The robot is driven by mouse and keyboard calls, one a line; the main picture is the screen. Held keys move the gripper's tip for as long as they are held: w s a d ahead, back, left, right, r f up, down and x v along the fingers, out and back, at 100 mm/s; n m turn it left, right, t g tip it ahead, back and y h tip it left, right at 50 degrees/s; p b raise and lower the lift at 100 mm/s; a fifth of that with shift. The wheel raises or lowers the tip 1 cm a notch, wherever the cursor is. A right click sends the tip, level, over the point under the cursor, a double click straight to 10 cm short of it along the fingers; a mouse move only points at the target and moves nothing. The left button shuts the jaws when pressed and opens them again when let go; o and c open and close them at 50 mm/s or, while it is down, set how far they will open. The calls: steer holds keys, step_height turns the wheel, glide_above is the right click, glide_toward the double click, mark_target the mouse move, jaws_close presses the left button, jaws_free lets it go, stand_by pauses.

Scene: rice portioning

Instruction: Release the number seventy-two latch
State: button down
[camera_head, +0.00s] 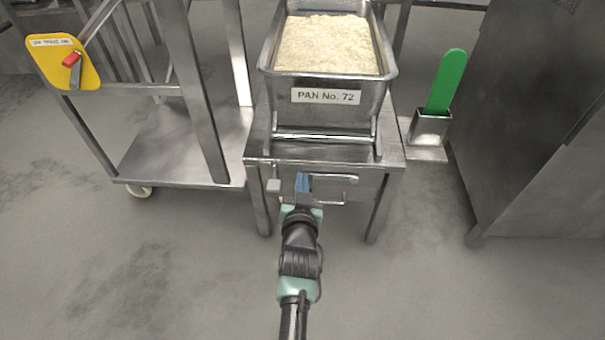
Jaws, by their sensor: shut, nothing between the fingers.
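A metal pan (325,107) labelled "PAN No. 72" (326,96) is filled with pale rice (325,45) and rests on a small steel stand (395,157). On the stand's front, below the pan, are a bent metal bar handle (335,179) and a small light grey block (273,186) at its left. My gripper (302,183) is shut and empty in front of the stand, between the grey block and the bar. Its blue fingers cover part of this hardware. I cannot tell whether they touch it, nor which piece is the latch.
A steel trolley (165,150) on casters stands to the left. A yellow plate with a red-tipped lever (62,62) is at its upper left. A green paddle (446,82) stands in a metal holder (430,128) right of the stand. A large steel cabinet (535,130) bounds the right; front floor is clear.

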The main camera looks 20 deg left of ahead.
steer(key=p+v, duration=0.2)
steer(key=v, duration=0.6)
steer(key=shift+a+p, duration=0.3)
steer(key=shift+p, duration=0.05)
steer(key=w+d+r+t+p, duration=0.1)
steer(key=w+d+r+t, duration=0.1)
steer(key=r, duration=1)
steer(key=w+d+r+t+p, duration=0.1)
steer(key=w+d+r+t, duration=0.1)
steer(key=r, duration=0.9)
steer(key=w+d+r+t+p, duration=0.1)
steer(key=d+r+t, duration=0.1)
steer(key=r, duration=1)
steer(key=s+d+r+m+t+h+p, duration=0.1)
steer(key=s+d+r+t, duration=0.3)
steer(key=r, duration=0.7)
steer(key=s+d+r+t+h+p, duration=0.1)
steer(key=s+d+r+h+p, duration=0.1)
steer(key=s+r, duration=0.7)
steer(key=s+d+r+m+t+h+p, duration=0.1)
steer(key=s+d+r+t, duration=0.15)
steer(key=r, duration=1.05)
step_height(320, 180, up, 38)
steer(key=s+p, duration=0.1)
steer(key=p, duration=3.6)
steer(key=shift+s+d+h+p, duration=0.25)
steer(key=shift+s+h+p, duration=0.05)
steer(key=shift+p, duration=0.05)
